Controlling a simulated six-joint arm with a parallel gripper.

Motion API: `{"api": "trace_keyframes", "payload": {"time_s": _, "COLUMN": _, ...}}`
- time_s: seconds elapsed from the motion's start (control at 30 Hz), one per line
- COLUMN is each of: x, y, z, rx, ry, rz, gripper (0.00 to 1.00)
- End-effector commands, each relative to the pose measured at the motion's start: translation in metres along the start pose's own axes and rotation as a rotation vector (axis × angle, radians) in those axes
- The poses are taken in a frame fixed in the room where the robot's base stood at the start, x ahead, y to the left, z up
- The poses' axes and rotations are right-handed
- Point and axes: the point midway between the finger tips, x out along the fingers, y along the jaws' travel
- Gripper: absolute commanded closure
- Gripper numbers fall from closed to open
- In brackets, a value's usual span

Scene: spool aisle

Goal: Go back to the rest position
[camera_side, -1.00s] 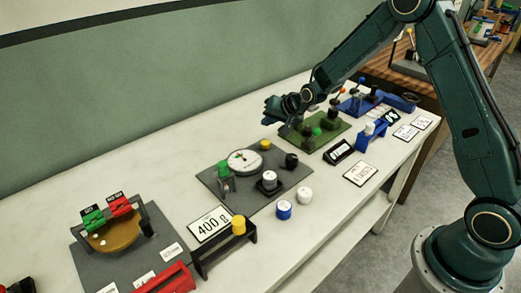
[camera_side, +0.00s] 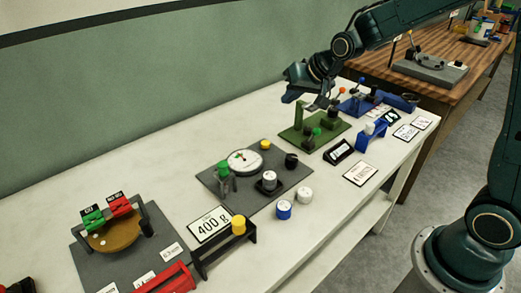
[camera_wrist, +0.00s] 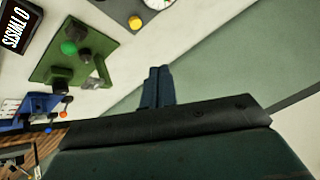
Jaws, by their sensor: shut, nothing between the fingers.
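My gripper (camera_side: 304,96) is in the side view above the far part of the white table, over the back edge of the green station. Its dark fingers point down and to the left, and nothing is held. In the wrist view the two fingers (camera_wrist: 157,88) lie close together, shut, with pale table and green wall behind them.
The green station (camera_side: 308,137) with dark knobs stands below my gripper. A blue station (camera_side: 357,104) is to its right. The grey plate with a round dial (camera_side: 244,161) is nearer, and a 400 g card (camera_side: 209,224) lies in front. The table's back strip is clear.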

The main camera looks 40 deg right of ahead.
Motion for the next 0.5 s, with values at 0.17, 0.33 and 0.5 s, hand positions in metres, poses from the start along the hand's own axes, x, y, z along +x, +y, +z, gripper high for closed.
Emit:
{"api": "trace_keyframes", "payload": {"time_s": 0.17, "x": -0.046, "y": -0.003, "z": 0.014, "rx": -0.070, "ry": -0.018, "rz": 0.017, "gripper": 1.00}}
{"api": "trace_keyframes", "payload": {"time_s": 0.33, "x": -0.086, "y": -0.001, "z": 0.031, "rx": -0.132, "ry": -0.040, "rz": 0.033, "gripper": 1.00}}
{"api": "trace_keyframes", "payload": {"time_s": 0.5, "x": -0.124, "y": 0.003, "z": 0.053, "rx": -0.193, "ry": -0.063, "rz": 0.050, "gripper": 1.00}}
